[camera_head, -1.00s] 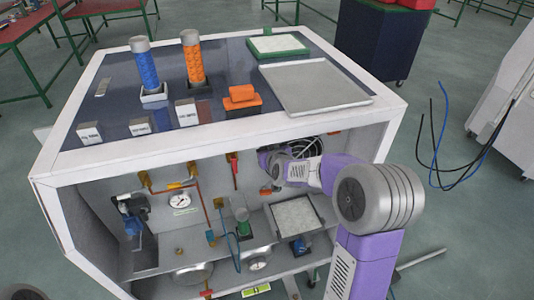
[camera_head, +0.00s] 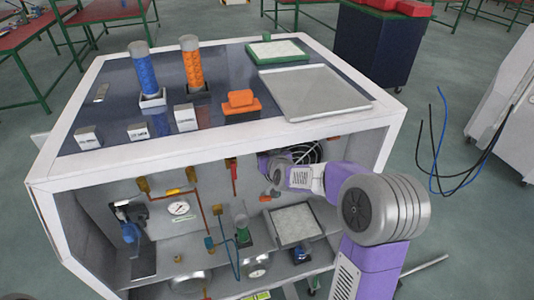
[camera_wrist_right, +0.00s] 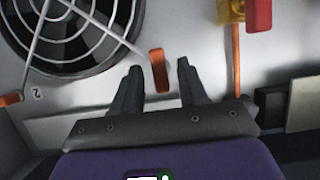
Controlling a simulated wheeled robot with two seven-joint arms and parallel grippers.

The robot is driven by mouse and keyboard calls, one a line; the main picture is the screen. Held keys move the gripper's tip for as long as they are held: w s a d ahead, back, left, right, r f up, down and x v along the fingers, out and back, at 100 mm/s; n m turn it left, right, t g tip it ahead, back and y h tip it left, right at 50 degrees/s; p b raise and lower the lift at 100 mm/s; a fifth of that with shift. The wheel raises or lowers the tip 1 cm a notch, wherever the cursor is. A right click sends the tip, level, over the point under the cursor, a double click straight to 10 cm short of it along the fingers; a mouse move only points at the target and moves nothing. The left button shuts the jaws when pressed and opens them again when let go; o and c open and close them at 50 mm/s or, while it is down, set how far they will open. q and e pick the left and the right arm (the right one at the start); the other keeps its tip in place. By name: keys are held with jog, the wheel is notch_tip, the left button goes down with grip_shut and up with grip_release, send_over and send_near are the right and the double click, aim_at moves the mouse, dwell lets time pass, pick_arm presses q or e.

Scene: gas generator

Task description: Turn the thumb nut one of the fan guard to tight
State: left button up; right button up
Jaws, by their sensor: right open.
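The round fan guard (camera_wrist_right: 75,25), a wire grille over a dark fan, is at the upper left of the right wrist view. In the head view the fan guard (camera_head: 308,152) shows partly behind my right arm. An orange thumb nut (camera_wrist_right: 158,70) stands upright at the guard's lower right. My right gripper (camera_wrist_right: 157,80) is open, with one finger on each side of this nut; I see gaps and cannot confirm contact. A second orange thumb nut (camera_wrist_right: 11,100) is at the left edge, near a mark "2". The right gripper (camera_head: 272,190) is small in the head view. My left gripper is not in view.
A red and yellow valve part (camera_wrist_right: 245,12) with an orange pipe is right of the gripper. The cabinet's top edge (camera_head: 220,150) lies above the arm. A gauge (camera_head: 179,208), pipes and a tilted panel (camera_head: 293,223) fill the interior.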

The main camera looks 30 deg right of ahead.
jog(key=p+v, duration=0.2)
jog(key=v, duration=0.5)
jog(key=shift+s+p, duration=0.25)
jog(key=shift+p, duration=0.1)
jog(key=shift+a, duration=0.15)
